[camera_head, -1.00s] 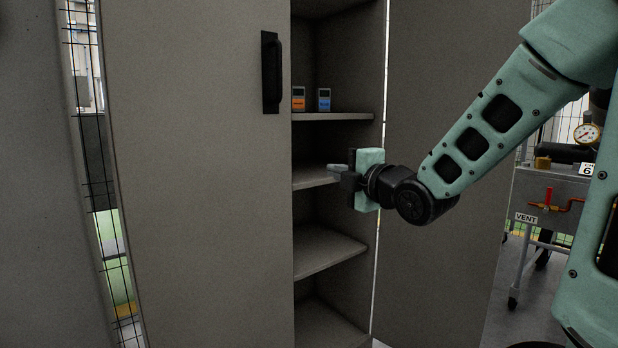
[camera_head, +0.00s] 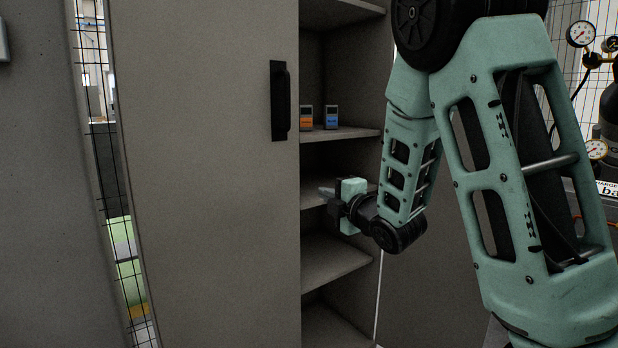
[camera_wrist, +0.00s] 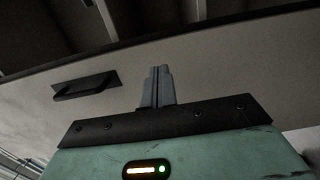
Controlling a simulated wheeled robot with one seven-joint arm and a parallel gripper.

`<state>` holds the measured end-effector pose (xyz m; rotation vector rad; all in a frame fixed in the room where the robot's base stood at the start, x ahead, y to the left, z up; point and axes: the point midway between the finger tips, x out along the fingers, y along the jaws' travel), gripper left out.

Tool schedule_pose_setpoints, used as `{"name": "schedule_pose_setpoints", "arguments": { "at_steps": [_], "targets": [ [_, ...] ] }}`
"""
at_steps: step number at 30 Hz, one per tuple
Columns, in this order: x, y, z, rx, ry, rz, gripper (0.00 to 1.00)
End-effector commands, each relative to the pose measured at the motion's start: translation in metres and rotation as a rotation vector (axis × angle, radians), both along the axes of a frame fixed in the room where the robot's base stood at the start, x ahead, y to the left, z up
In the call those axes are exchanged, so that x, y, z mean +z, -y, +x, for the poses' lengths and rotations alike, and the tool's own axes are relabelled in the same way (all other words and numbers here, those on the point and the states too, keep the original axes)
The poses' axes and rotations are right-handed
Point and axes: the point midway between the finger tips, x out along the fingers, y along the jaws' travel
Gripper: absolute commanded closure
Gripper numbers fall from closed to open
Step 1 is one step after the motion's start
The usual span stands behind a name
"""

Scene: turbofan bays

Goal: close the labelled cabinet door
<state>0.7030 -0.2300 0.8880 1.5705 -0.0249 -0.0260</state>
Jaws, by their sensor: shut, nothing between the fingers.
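A large grey cabinet door (camera_head: 200,180) with a black bar handle (camera_head: 280,100) stands open at the left of the cabinet opening. In the wrist view the door (camera_wrist: 215,72) and its handle (camera_wrist: 85,87) also show. My gripper (camera_head: 325,191) is in front of the open shelves, right of the door's free edge and below handle height. Its fingers point left towards that edge; contact cannot be told. In the wrist view my gripper (camera_wrist: 157,70) has its fingers together and empty. No label shows on the door.
Cabinet shelves (camera_head: 340,133) hold an orange-marked device (camera_head: 306,118) and a blue-marked device (camera_head: 331,117). Another grey panel (camera_head: 430,290) is right of the opening, partly behind my arm. Gauges (camera_head: 581,34) and equipment stand at the far right. A grey panel (camera_head: 40,200) fills the left edge.

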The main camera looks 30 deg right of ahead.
Motion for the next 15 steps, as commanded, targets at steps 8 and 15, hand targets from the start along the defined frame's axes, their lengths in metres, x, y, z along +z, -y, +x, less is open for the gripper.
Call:
{"name": "schedule_pose_setpoints", "arguments": {
  "at_steps": [8, 15],
  "targets": [
    [-0.003, 0.000, 0.054, 0.003, 0.002, -0.002, 1.00],
    [-0.002, 0.002, 0.076, 0.002, 0.001, 0.000, 1.00]
  ]
}}
